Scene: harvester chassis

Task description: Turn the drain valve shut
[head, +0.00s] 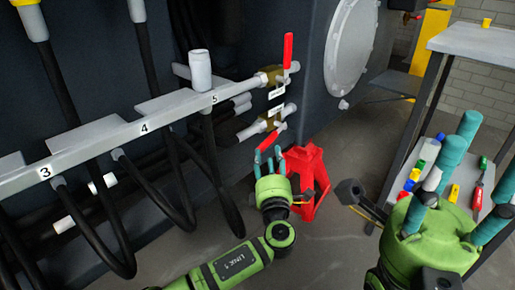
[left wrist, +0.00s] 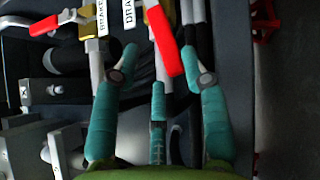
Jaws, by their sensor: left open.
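The drain valve is the lower of two brass valves (head: 263,126) at the end of the numbered rail. Its red lever (head: 268,140) slants down to the left. In the left wrist view the red lever (left wrist: 166,42) lies beside a label starting "DRA" (left wrist: 129,13). My left gripper (head: 269,160) is open just below the lever. In the left wrist view its teal fingers (left wrist: 160,82) are spread, with the lever's end between the two outer fingertips; contact cannot be told. My right gripper (head: 452,160) is open and empty at the right, far from the valve.
The upper valve's red lever (head: 288,50) points up, above the drain valve. A red jack stand (head: 312,178) stands right behind my left gripper. Black hoses (head: 180,185) hang to the left. A grey shelf cart (head: 475,42) with small tools stands at the right.

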